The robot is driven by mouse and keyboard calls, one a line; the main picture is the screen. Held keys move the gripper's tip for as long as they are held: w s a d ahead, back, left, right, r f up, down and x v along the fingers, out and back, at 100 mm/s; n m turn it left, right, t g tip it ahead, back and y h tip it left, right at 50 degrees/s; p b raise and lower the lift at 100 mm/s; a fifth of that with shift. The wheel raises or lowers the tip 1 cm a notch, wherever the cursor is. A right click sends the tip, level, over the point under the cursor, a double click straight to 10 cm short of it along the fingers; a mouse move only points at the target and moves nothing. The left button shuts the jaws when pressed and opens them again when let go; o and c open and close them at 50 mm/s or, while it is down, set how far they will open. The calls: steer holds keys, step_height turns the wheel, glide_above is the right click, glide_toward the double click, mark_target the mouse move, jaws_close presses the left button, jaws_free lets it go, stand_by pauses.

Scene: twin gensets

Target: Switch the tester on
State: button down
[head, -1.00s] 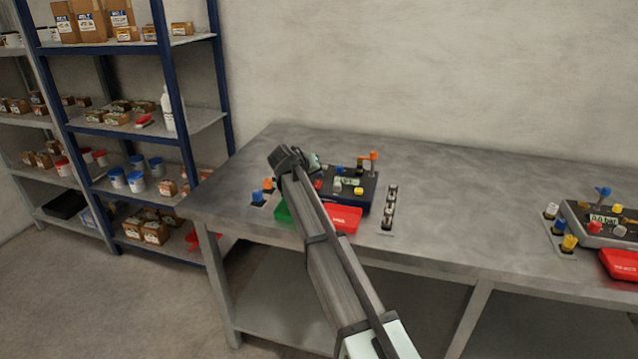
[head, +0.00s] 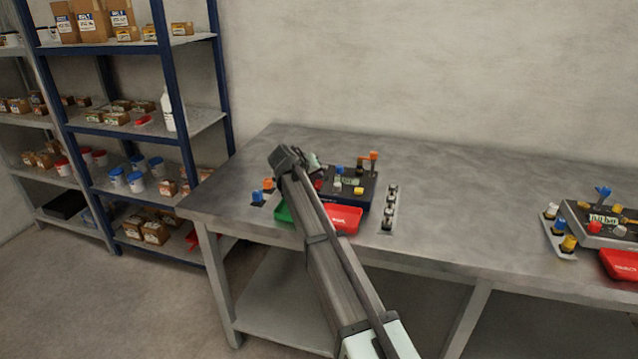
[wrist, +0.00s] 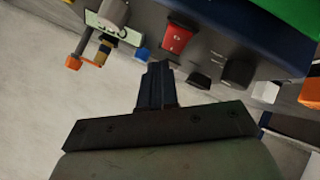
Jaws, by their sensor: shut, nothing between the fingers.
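A dark box with a small display and coloured knobs (head: 368,189) stands on the left part of the bench. A similar box (head: 597,222) stands at the right; no readable label shows which is the tester. My gripper is at the left box, its fingers mostly hidden behind my arm in the head view. In the wrist view my gripper (wrist: 160,68) is shut and empty, its tips just short of the box's face. A red switch (wrist: 176,38) lies just beyond the tips. The display (wrist: 115,32) is at upper left, partly covered by a pale knob. I cannot tell whether the tips touch anything.
Red (head: 344,218) and green (head: 283,212) trays lie before the left box. A strip of several posts (head: 389,209) stands right of it, blue and orange knobs (head: 262,191) at its left. Shelving stands at far left.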

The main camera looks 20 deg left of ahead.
mark_target(315, 186)
steer(key=shift+f, duration=0.2)
steer(key=shift+f, duration=0.2)
steer(key=shift+w+f, duration=0.1)
steer(key=shift+f, duration=0.2)
stand_by(0.7)
steer(key=shift+r, duration=0.1)
steer(key=shift+r, duration=0.6)
steer(key=shift+r, duration=0.1)
steer(key=shift+s+r, duration=0.25)
steer(key=shift+r, duration=0.95)
steer(key=shift+s+r, duration=0.2)
steer(key=shift+r, duration=1)
